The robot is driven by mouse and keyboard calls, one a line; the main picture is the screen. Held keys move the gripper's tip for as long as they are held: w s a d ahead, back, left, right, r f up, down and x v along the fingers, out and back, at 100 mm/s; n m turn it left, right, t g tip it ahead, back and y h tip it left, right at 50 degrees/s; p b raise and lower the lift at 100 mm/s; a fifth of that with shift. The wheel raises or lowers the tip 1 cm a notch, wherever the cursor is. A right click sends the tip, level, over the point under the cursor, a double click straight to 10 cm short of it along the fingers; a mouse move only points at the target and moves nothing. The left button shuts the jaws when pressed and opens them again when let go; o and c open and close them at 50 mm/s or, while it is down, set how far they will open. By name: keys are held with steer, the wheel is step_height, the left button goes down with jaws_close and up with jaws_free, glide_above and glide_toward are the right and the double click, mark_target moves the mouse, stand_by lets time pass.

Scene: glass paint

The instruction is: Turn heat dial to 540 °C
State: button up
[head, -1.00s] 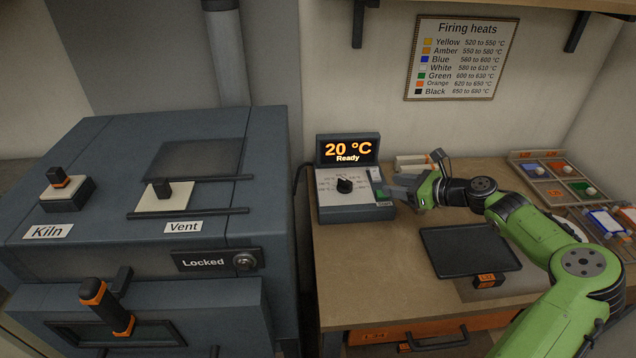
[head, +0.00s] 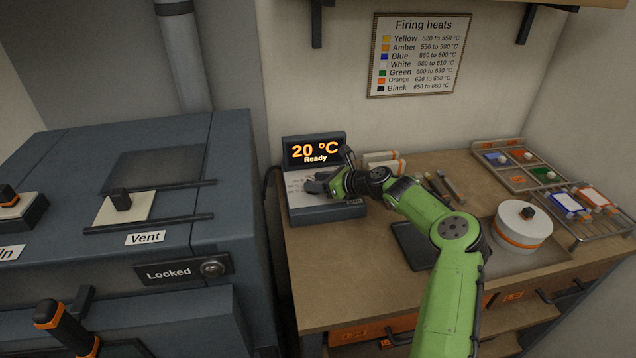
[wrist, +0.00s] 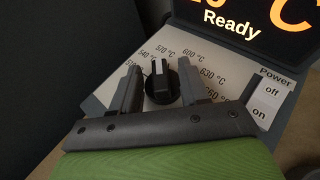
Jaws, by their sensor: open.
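The heat control box (head: 330,212) stands on the bench against the wall beside the kiln. Its display (head: 314,151) reads 20 °C and Ready. The black heat dial (wrist: 161,82) shows in the wrist view, with its raised grip pointing up between the 570 and 600 °C marks. The 540 °C mark (wrist: 149,60) lies to the left of the dial. My gripper (wrist: 158,72) is open, with one finger on each side of the dial; I cannot tell whether either touches it. In the head view my gripper (head: 318,187) covers the dial.
The kiln (head: 190,250), marked Locked, stands close on the left. A power switch (wrist: 268,95) sits right of the dial. A firing heats chart (head: 420,55) hangs above. A dark tray (head: 408,245) and a white round pot (head: 522,225) are on the bench.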

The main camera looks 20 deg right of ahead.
jaws_close()
steer(key=shift+w+r+n+y+p, duration=0.1)
steer(key=shift+r+n+y+p, duration=0.1)
steer(key=shift+n+y+p, duration=0.35)
steer(key=shift+w+d+n+g+y, duration=0.15)
steer(key=shift+n+g+y, duration=0.25)
steer(key=shift+g, duration=0.2)
steer(key=shift+f+n+g+y, duration=0.1)
steer(key=shift+n+g+y, duration=0.25)
steer(key=shift+g, duration=0.05)
jaws_free()
